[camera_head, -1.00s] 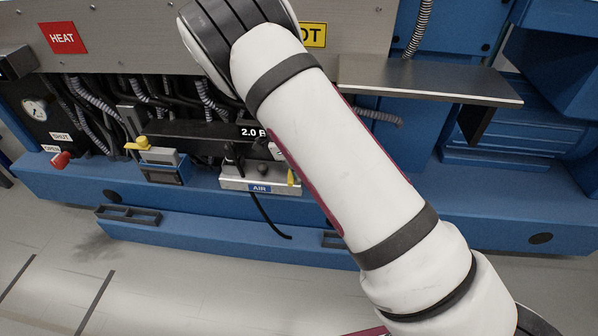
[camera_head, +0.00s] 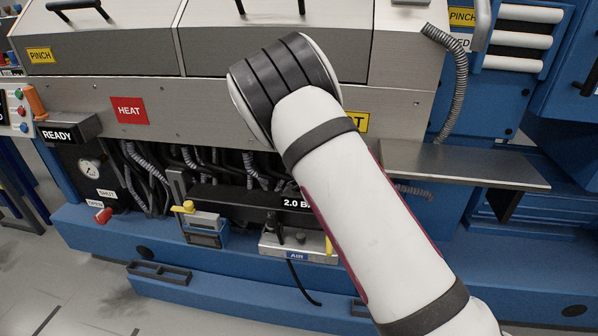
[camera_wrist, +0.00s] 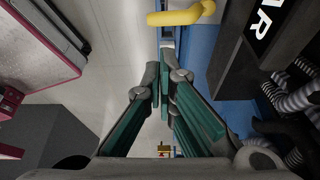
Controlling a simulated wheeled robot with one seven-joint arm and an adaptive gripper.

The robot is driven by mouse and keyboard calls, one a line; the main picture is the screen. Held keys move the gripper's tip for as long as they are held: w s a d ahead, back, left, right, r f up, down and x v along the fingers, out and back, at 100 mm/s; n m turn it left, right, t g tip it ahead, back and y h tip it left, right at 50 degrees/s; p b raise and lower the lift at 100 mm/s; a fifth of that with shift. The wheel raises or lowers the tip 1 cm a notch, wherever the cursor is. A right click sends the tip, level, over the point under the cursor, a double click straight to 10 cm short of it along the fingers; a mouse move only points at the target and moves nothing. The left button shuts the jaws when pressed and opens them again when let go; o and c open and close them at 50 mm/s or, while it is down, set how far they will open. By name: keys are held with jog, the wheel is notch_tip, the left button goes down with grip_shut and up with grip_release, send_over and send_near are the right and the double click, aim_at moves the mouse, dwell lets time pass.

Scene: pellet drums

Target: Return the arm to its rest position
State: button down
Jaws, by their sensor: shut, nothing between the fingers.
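My white arm crosses the head view from the lower right up to a dark-banded joint near the top middle, in front of the blue and steel machine (camera_head: 230,110). My gripper is hidden in the head view. In the wrist view my gripper (camera_wrist: 166,90) shows with its teal-padded fingers closed together and nothing between them. A yellow handle (camera_wrist: 180,17) is just beyond the fingertips in that view, and I cannot tell the gap between them.
A steel shelf (camera_head: 460,164) juts out to the right of my arm. Grey floor (camera_head: 80,300) is clear at the lower left.

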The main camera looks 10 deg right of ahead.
jog(key=s+r+n+y, duration=0.5)
jog(key=s+r+n, duration=0.6)
jog(key=s+r, duration=1.05)
jog(key=s+d+r+n+t+h, duration=0.1)
jog(key=s+r+n, duration=0.1)
jog(key=s+n, duration=0.65)
jog(key=s+d+r+n+t, duration=0.1)
jog(key=s+r+n, duration=0.2)
jog(key=s, duration=1)
notch_tip(320, 180, up, 26)
jog(key=t+p, duration=0.3)
jog(key=p, duration=2.1)
jog(key=shift+f+t, duration=0.25)
jog(key=shift+t, duration=0.05)
jog(key=shift+a, duration=0.15)
